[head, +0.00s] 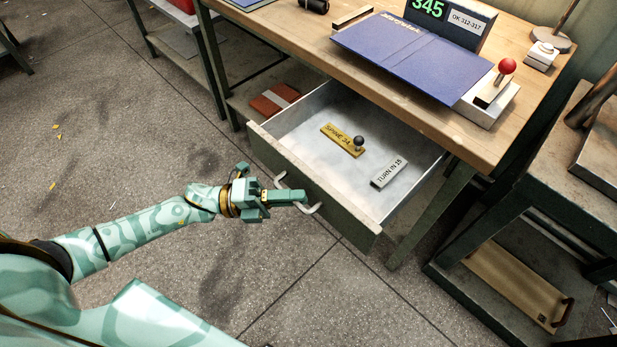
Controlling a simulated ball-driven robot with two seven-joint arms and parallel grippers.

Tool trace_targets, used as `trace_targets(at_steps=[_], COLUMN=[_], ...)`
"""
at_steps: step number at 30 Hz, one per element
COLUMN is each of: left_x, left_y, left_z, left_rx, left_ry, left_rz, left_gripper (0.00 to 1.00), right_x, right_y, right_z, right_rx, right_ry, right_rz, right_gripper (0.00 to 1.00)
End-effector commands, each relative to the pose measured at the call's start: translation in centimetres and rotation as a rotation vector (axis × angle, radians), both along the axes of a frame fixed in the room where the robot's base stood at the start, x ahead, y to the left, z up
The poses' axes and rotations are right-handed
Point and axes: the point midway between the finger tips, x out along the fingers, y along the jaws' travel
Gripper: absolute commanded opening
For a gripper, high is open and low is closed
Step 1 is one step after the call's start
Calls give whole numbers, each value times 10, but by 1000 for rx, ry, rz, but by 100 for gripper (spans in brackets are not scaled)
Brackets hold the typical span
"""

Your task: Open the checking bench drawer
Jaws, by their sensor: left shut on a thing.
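The checking bench (400,105) has a wooden top and dark green legs. Its drawer (329,197) is pulled well out, with the pale metal inside in plain view. A brass plate marked "SPINE 24" (338,137) with a dark knob and a grey plate marked "TURN IN 15" (388,172) lie in it. A curved metal handle (313,209) is on the drawer front. My left gripper (298,197) is shut on the handle, its fingers reaching in from the left. My right gripper is not in view.
On the bench top lie a blue board (410,58), a display reading 345 (429,8) and a red-knobbed lever (506,67). A green stand (560,170) is close on the right. The floor left of the drawer is mostly clear.

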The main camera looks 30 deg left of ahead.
Motion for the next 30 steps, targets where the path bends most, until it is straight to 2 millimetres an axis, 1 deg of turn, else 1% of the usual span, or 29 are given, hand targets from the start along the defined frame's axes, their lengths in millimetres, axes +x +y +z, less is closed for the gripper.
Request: trace_targets(at_steps=[1, 6, 12, 18, 28, 29, 30], left_x=[-11, -39, -58, -65, -65, -65, -65], left_y=[4, 14, 21, 24, 24, 24, 24], left_z=[1, 1, 0, -1, -1, -1, -1], left_rx=[3, 3, 3, 3, 3, 3, 3], left_ry=[4, 3, 1, 0, 0, 0, 0], left_rz=[0, 0, 0, 1, 1, 1, 1], left_gripper=[0, 0, 0, 0, 0, 19, 20], right_x=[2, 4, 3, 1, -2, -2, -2], right_y=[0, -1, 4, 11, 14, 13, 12], right_z=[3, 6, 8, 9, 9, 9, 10], right_rx=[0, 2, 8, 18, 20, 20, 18], right_ry=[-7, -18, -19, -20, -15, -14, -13], right_rz=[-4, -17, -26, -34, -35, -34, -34], right_gripper=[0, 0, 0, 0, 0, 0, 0])
